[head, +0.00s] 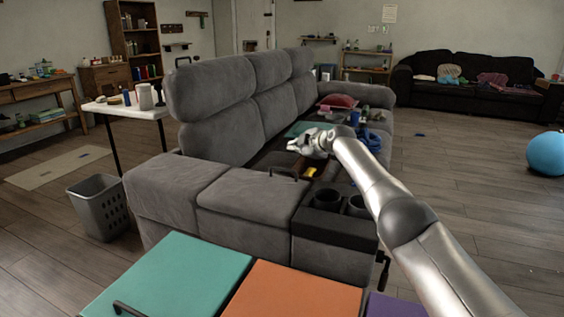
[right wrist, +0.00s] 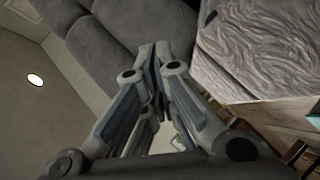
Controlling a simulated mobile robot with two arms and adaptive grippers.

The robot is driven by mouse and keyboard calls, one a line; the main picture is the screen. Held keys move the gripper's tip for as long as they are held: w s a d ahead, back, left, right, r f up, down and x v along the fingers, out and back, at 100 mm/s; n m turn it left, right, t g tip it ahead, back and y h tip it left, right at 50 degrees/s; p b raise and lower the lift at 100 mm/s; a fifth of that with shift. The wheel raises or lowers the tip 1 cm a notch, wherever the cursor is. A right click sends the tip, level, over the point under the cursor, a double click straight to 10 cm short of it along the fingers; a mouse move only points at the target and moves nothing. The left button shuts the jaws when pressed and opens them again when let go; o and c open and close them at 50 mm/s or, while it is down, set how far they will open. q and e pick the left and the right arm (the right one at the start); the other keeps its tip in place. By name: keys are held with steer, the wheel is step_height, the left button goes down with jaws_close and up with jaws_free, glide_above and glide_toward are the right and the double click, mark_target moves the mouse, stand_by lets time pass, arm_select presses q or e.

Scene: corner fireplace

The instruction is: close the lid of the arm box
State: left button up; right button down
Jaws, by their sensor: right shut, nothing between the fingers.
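The arm box is the grey sofa arm nearest me. Its lid (head: 252,190) lies about level, with a dark handle (head: 283,174) near its far edge. I cannot tell whether a gap is left under it. My right gripper (head: 294,146) is beyond the lid and handle, over the seat side, and appears apart from them. Its fingers are together and empty, as the right wrist view (right wrist: 156,52) also shows. A creased grey padded surface (right wrist: 262,45) lies to their right there; I cannot tell which part of the sofa it is. My left gripper is out of view.
A cup holder console (head: 335,220) adjoins the lid on the right. A yellow item (head: 310,172) lies just past the handle. Cluttered seats hold a red cushion (head: 338,101) and a blue item (head: 369,141). Teal (head: 180,275) and orange (head: 290,290) panels are in front. A grey basket (head: 98,207) stands left.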

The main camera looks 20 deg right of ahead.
steer(key=v, duration=1.2)
stand_by(0.3)
steer(key=shift+f, duration=0.1)
